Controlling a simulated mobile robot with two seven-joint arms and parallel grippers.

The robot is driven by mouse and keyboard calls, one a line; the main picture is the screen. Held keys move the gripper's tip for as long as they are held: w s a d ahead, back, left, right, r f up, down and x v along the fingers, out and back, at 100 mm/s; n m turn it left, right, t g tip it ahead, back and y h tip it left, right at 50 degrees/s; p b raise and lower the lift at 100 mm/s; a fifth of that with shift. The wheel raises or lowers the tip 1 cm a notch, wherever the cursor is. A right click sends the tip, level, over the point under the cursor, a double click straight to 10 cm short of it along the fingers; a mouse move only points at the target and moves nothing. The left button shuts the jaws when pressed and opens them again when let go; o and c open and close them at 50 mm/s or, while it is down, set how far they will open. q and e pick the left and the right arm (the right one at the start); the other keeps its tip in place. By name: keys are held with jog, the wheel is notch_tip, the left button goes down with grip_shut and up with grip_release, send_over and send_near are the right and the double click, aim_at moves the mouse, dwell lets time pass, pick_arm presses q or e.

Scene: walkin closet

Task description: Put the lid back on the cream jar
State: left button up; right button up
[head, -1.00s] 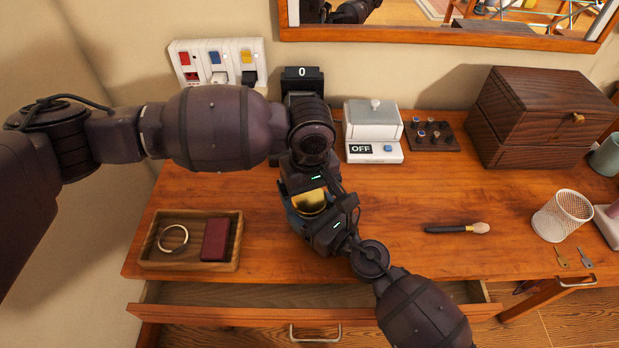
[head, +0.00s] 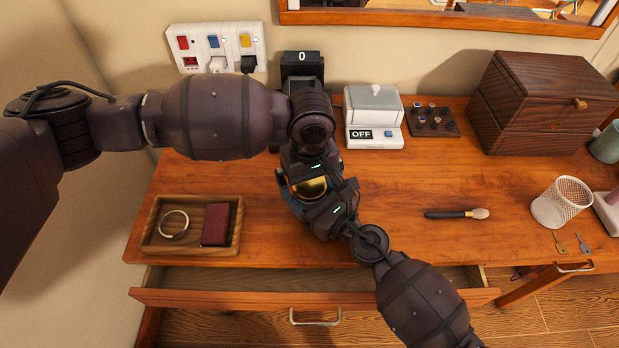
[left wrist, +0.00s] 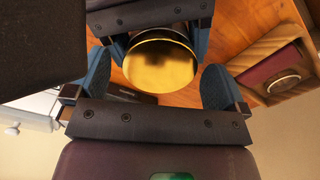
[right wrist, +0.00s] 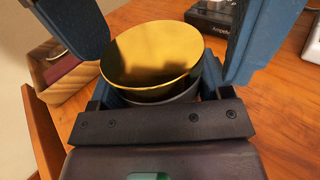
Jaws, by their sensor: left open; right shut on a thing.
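A round gold lid (head: 310,187) shows between my two grippers above the desk. It also shows in the left wrist view (left wrist: 160,62) and right wrist view (right wrist: 152,55). A dark round body (right wrist: 165,95), apparently the cream jar, shows just under its rim and is mostly hidden. My right gripper (right wrist: 158,88) is shut on this body from the front right. My left gripper (left wrist: 158,80) is open, its blue fingers on either side of the gold lid. I cannot tell whether they touch it, or whether the lid is fully seated.
A wooden tray (head: 152,237) with a ring and dark red box is at left. A white device (head: 373,120) and wooden chest (head: 540,105) stand behind. A brush (head: 455,214) and mesh cup (head: 562,203) are at right. The front drawer (head: 230,297) is open.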

pick_arm(q)
jog(key=shift+r, duration=0.15)
pick_arm(e)
jog(key=shift+r, duration=0.1)
pick_arm(q)
jog(key=shift+r, duration=2.1)
jog(key=shift+r, duration=0.1)
notch_tip(320, 180, up, 12)
